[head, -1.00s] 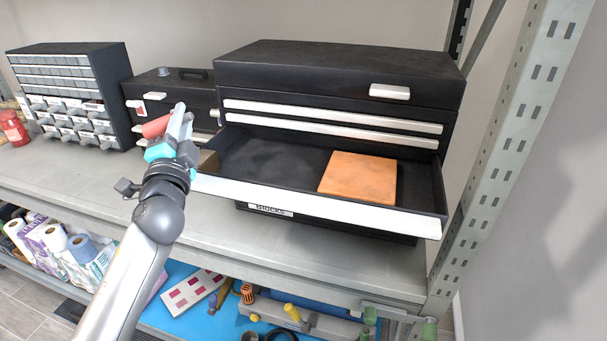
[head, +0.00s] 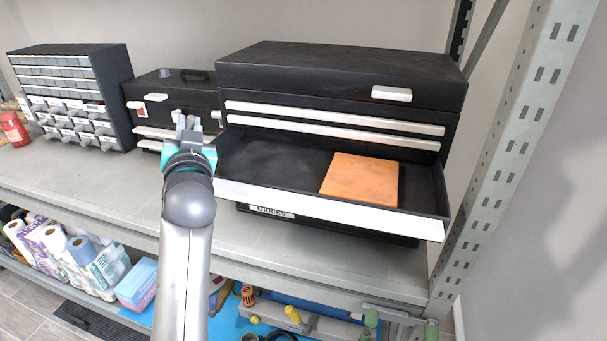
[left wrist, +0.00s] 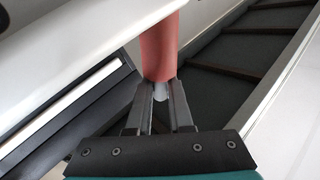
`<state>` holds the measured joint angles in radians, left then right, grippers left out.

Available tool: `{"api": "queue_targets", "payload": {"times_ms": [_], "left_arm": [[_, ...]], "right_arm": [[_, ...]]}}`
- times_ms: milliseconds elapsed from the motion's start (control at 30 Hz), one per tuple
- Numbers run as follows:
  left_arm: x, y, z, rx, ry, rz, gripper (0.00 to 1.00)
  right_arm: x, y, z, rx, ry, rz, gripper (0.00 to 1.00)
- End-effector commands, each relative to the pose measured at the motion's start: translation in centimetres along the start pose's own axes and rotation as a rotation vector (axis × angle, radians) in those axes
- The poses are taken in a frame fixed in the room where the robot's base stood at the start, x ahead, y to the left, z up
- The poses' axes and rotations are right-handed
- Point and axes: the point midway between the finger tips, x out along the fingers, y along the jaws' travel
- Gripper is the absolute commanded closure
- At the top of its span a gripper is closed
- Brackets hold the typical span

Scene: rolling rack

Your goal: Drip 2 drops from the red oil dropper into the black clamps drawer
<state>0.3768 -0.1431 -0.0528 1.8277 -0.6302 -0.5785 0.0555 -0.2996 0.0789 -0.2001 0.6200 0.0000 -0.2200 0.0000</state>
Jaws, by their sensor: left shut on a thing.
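My left gripper (head: 186,124) is at the front left corner of the open black drawer, to the left of its inside space. In the left wrist view, the gripper (left wrist: 160,92) is shut on the red oil dropper (left wrist: 160,48), whose pale tip shows between the fingers. The dropper is hidden in the head view. The open black drawer (head: 265,158) is pulled out of the black chest and has an orange square block (head: 362,178) in its right half. A label reading "Blocks" (head: 272,211) is on the chest below it. I see no clamps label.
A smaller black toolbox (head: 170,95) stands behind my gripper. A grey multi-drawer cabinet (head: 75,95) and a red container (head: 14,128) are at the left. A metal rack post (head: 500,150) rises at the right. The bench top (head: 90,180) is clear at the left front.

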Motion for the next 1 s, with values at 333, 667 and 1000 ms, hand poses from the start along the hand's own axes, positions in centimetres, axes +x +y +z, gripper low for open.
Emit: {"api": "queue_targets", "payload": {"times_ms": [333,667,1000], "left_arm": [[-0.1,0.5,-0.5,-0.007,-0.003,0.015,1.00],[0.3,-0.6,-3.1,-0.004,0.000,0.011,1.00],[0.6,-1.6,-5.7,-0.001,0.000,0.008,1.00]], "right_arm": [[-0.6,0.0,0.0,0.000,-0.001,0.000,0.50],[-3.2,0.1,-0.2,0.000,-0.001,0.000,0.50],[-5.9,0.1,-0.5,0.000,-0.001,0.000,0.50]]}}
